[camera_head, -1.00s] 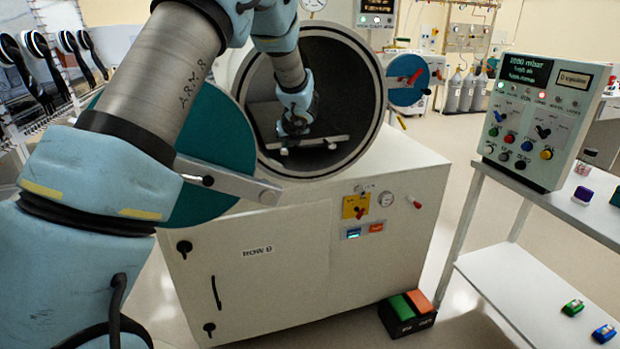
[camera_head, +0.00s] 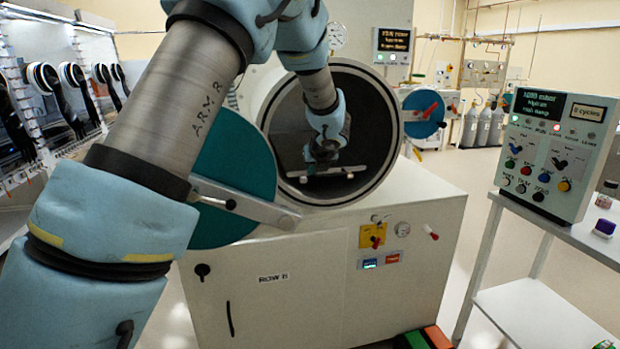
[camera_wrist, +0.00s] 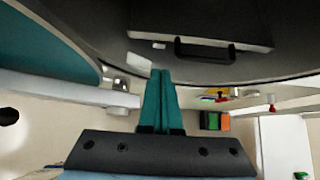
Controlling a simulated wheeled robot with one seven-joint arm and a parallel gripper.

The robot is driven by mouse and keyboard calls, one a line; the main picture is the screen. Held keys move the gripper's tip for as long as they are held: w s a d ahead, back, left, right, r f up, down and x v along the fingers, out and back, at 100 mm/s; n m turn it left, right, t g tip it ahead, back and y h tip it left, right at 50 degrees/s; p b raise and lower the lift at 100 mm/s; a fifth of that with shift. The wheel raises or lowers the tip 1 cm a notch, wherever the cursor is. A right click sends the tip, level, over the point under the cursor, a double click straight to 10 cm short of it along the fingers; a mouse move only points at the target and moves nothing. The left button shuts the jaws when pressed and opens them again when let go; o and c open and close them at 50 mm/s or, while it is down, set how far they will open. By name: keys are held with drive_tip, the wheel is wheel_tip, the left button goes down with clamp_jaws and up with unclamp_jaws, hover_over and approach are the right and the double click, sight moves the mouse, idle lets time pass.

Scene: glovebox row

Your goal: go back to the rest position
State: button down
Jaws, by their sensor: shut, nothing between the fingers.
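My gripper (camera_wrist: 161,75) shows in the wrist view with its two green fingers pressed together and nothing between them. In the head view my arm reaches over the open teal door (camera_head: 235,170) of the round chamber (camera_head: 386,130), and its end is in front of or just inside the chamber mouth; I cannot tell which. The fingertips are hidden in the head view. A tray (camera_head: 335,171) lies low in the chamber, just below the end of my arm. In the wrist view a dark tray with a handle (camera_wrist: 205,50) is ahead of the fingers.
The white cabinet (camera_head: 300,310) under the chamber carries a yellow valve plate (camera_head: 372,236). A control box (camera_head: 555,150) stands on a shelf unit (camera_head: 590,240) at the right. Gloveboxes (camera_head: 50,90) line the left.

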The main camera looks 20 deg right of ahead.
drive_tip(key=v, duration=0.5)
drive_tip(key=s+a+f+n+g+y, duration=0.1)
drive_tip(key=s+a+f+n+g, duration=0.15)
drive_tip(key=a+n, duration=0.8)
drive_tip(key=s+a+f+n+g+y, duration=0.1)
drive_tip(key=s+a+f+n+g, duration=0.2)
drive_tip(key=a+n, duration=0.75)
drive_tip(key=s+a+f+n+g+h, duration=0.1)
drive_tip(key=s+a+f+n+g, duration=0.1)
drive_tip(key=s+a+n, duration=1.3)
drive_tip(key=shift+a+f+b, duration=0.15)
drive_tip(key=shift+f+b, duration=0.15)
drive_tip(key=shift+f, duration=0.25)
drive_tip(key=shift+s+g, duration=0.1)
drive_tip(key=shift+g, duration=0.15)
